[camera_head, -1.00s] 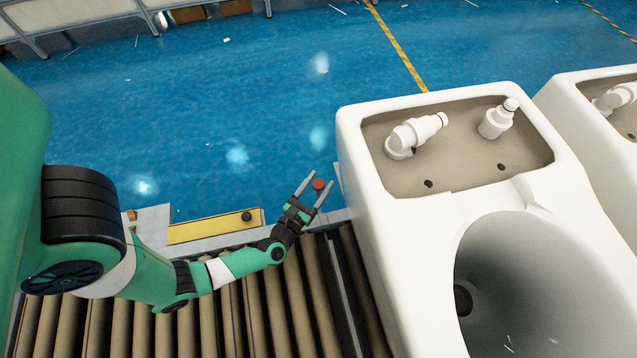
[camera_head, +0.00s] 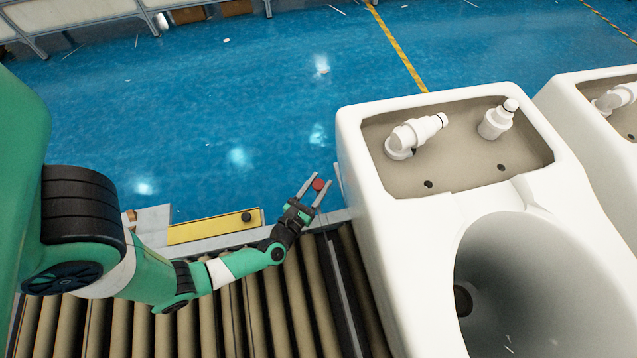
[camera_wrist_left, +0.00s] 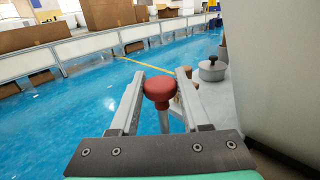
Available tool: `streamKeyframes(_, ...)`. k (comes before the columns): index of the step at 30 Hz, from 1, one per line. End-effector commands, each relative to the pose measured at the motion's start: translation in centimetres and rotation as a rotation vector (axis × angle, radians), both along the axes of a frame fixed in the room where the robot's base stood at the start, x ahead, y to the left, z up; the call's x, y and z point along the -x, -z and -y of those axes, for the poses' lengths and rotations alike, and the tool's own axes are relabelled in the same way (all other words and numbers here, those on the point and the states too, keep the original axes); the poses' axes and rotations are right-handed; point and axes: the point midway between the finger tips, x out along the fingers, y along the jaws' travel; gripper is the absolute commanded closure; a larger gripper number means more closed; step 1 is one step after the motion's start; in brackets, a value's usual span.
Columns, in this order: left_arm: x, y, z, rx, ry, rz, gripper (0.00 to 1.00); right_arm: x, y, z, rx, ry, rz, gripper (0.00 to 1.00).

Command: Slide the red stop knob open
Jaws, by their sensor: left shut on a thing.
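The red stop knob (camera_head: 318,184) is a small round red knob at the conveyor's far edge, left of the white toilet. In the left wrist view the red knob (camera_wrist_left: 158,92) sits on a pale stem between my finger ends. My left gripper (camera_head: 317,189) is shut on the knob, with one finger on each side of it. The fingers also show in the left wrist view (camera_wrist_left: 160,90). My right gripper is not in view.
The white toilet (camera_head: 395,225) stands close to the right of my left gripper. A second toilet (camera_head: 580,110) is farther right. Bare conveyor rollers (camera_head: 240,325) lie below my arm. A yellow panel (camera_head: 205,229) with a dark knob (camera_head: 246,217) is to the left. Blue floor lies beyond.

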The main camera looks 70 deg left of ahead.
Motion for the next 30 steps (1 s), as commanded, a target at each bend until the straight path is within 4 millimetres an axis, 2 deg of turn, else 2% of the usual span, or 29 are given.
streamKeyframes(16, 0.0, -0.1, 0.0, -0.001, 0.0, 0.002, 1.0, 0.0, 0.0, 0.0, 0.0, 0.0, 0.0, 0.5)
streamKeyframes(19, 0.0, 0.8, 0.0, -0.001, 0.0, 0.002, 1.0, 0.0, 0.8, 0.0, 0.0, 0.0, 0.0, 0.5)
streamKeyframes(24, 0.0, 3.4, 0.0, -0.001, 0.0, -0.001, 1.0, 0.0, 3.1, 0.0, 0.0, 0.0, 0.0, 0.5)
streamKeyframes(30, 0.0, 3.2, 0.0, 0.001, 0.0, -0.001, 1.0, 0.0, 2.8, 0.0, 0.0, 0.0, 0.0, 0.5)
